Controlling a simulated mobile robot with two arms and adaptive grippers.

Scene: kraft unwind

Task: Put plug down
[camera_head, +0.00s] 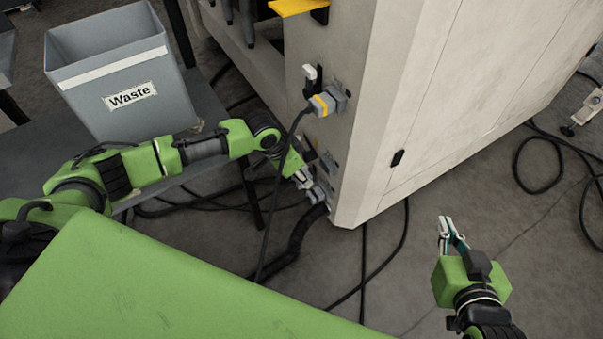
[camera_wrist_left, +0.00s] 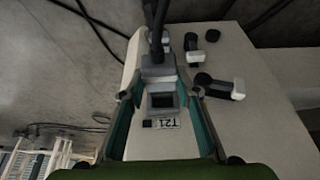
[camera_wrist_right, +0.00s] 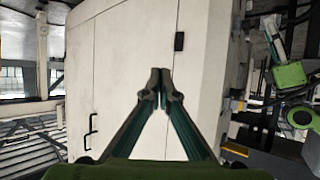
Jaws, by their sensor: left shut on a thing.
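The plug (camera_wrist_left: 158,68), a grey connector with a black cable, is in the left wrist view, between the fingers of my left gripper (camera_wrist_left: 160,94). A dark rectangular opening shows just below it, above a T21 label; I cannot tell whether the plug touches the panel. In the head view my left gripper (camera_head: 305,180) is low at the cabinet's end panel, beside grey connectors (camera_head: 318,194), and its fingertips are partly hidden. My right gripper (camera_head: 450,230) is empty and shut over the floor at right; its fingertips meet in the right wrist view (camera_wrist_right: 160,84).
The beige cabinet (camera_head: 410,130) fills the centre and right. A grey connector with a yellow band (camera_head: 324,103) sits higher on its end panel, its cable hanging past my left arm. A waste bin (camera_head: 112,80) stands on a dark table at left. Black cables (camera_head: 365,260) cross the floor.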

